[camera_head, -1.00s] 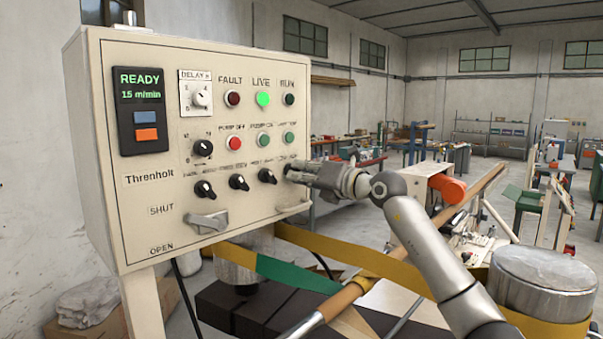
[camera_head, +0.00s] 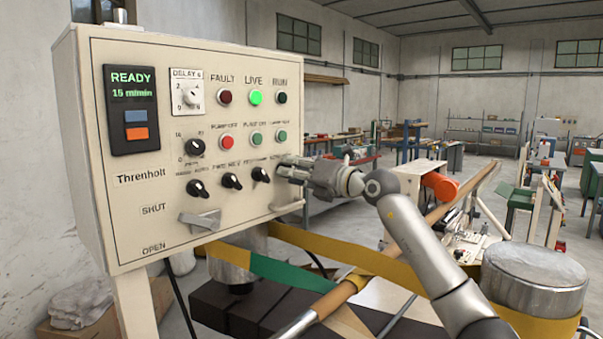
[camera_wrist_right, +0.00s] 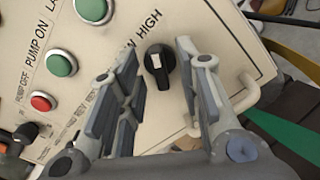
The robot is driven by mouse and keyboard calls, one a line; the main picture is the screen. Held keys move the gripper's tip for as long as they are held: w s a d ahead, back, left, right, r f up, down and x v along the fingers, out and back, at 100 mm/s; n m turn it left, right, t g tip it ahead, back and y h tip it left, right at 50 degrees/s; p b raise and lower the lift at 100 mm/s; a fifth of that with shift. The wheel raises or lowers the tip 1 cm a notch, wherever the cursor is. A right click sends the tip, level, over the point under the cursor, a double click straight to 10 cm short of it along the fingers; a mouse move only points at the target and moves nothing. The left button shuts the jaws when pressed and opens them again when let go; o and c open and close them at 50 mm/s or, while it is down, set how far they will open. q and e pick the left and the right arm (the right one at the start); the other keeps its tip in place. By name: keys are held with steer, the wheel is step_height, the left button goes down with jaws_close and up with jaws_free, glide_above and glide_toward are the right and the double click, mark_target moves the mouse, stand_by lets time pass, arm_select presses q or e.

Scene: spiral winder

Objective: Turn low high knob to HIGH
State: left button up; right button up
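The low high knob (camera_wrist_right: 160,66) is a black round knob with a white mark, on the cream control panel. In the right wrist view its label, ending in HIGH (camera_wrist_right: 149,22), is partly hidden by a finger. My right gripper (camera_wrist_right: 160,55) is open, with one finger on each side of the knob and a visible gap on both sides. I cannot tell how deep the fingertips reach. In the head view my right gripper (camera_head: 283,166) is at the panel's right edge and hides this knob. My left gripper is not in view.
Other black knobs, such as the nearest one (camera_head: 261,174), sit left of my gripper in the same row. A cream handle (camera_head: 288,207) sticks out below it. Green and red buttons (camera_wrist_right: 42,101) lie left in the wrist view. Yellow and green strapping runs below the panel.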

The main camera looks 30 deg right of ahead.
steer(key=v, duration=1.2)
